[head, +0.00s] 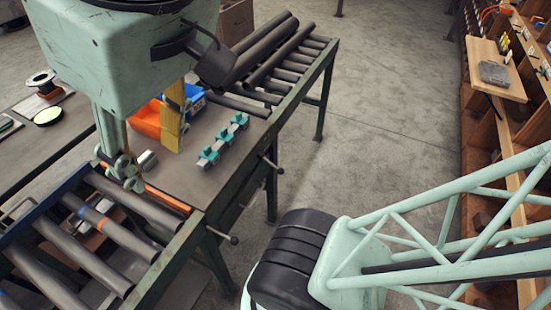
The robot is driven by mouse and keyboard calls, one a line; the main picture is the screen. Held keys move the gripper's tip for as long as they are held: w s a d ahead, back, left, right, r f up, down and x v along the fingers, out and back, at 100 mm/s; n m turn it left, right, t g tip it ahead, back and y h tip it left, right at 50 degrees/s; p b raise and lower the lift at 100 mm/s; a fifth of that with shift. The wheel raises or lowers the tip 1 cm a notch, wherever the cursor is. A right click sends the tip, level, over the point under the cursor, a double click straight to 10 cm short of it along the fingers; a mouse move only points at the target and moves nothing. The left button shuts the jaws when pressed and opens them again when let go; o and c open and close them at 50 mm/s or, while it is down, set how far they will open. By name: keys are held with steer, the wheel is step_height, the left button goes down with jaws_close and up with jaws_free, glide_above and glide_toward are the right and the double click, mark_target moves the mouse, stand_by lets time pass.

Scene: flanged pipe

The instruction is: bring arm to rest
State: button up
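My gripper is not in view. A pale green lattice link with a black ribbed joint, which looks like part of my arm, reaches in from the lower right over the floor. I cannot see where its end is or whether it holds anything. It appears apart from the work table (203,182) to its left.
A pale green machine (110,50) stands over the table at the left. Rollers (97,220) lie at the near left, and pipes (262,50) lie farther back. Teal clamps (222,143) and an orange bin (146,120) sit on the table. Shelving (510,130) lines the right; the floor (390,120) between is clear.

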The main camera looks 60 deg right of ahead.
step_height(320, 180, down, 6)
steer(key=b, duration=0.5)
steer(key=shift+s+f, duration=0.15)
steer(key=shift+f, duration=0.1)
stand_by(0.9)
